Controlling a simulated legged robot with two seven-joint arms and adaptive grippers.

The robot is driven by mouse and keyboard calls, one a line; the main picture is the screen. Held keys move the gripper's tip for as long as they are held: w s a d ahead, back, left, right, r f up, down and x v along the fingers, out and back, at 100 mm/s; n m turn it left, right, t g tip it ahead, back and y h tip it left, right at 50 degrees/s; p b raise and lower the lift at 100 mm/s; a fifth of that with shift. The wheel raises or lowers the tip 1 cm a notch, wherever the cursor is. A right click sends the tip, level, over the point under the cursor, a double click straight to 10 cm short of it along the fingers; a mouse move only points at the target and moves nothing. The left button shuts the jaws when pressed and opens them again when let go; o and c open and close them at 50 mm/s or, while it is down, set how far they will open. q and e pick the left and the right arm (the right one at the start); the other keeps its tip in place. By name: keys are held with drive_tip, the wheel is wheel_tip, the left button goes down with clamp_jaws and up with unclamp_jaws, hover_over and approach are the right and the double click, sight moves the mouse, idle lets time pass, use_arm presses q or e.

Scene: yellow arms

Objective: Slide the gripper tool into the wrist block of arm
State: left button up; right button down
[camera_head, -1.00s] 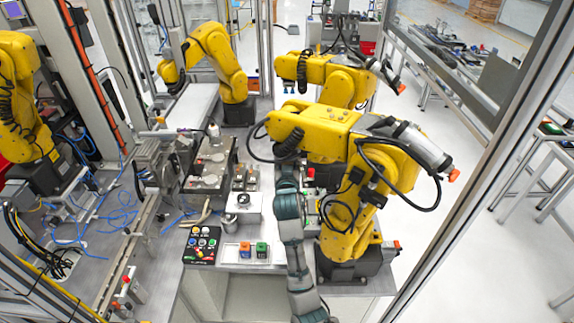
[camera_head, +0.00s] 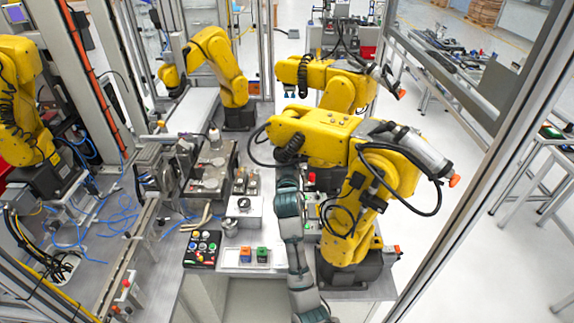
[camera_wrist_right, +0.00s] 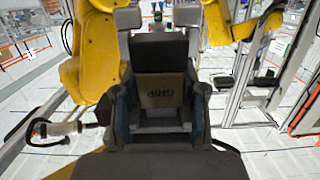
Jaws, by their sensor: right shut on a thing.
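My right gripper (camera_wrist_right: 160,112) is shut in the right wrist view, its dark fingers on both sides of a brown-faced block with lettering, the gripper tool (camera_wrist_right: 160,90). A dark squarish part (camera_wrist_right: 160,57) stands directly beyond the tool; I cannot tell whether it is the tool's body or the wrist block, or whether they touch. Yellow arm parts (camera_wrist_right: 92,62) rise close on the left. In the head view my right arm reaches up to the nearest yellow arm (camera_head: 320,125); its gripper end is hidden below that arm's upper link. My left gripper is not in view.
A button box (camera_head: 202,247) and a tray with orange and green blocks (camera_head: 230,258) lie left of my right arm. A metal fixture (camera_head: 212,172) stands farther back. More yellow arms (camera_head: 335,82) stand behind.

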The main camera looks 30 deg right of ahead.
drive_tip(key=shift+r+p, duration=0.15)
drive_tip(key=shift+p, duration=0.15)
drive_tip(key=shift+f, duration=0.45)
idle(0.5)
drive_tip(key=c, duration=0.6)
unclamp_jaws()
drive_tip(key=shift+f, duration=0.1)
drive_tip(key=v, duration=1.2)
drive_tip(key=shift+a, duration=0.1)
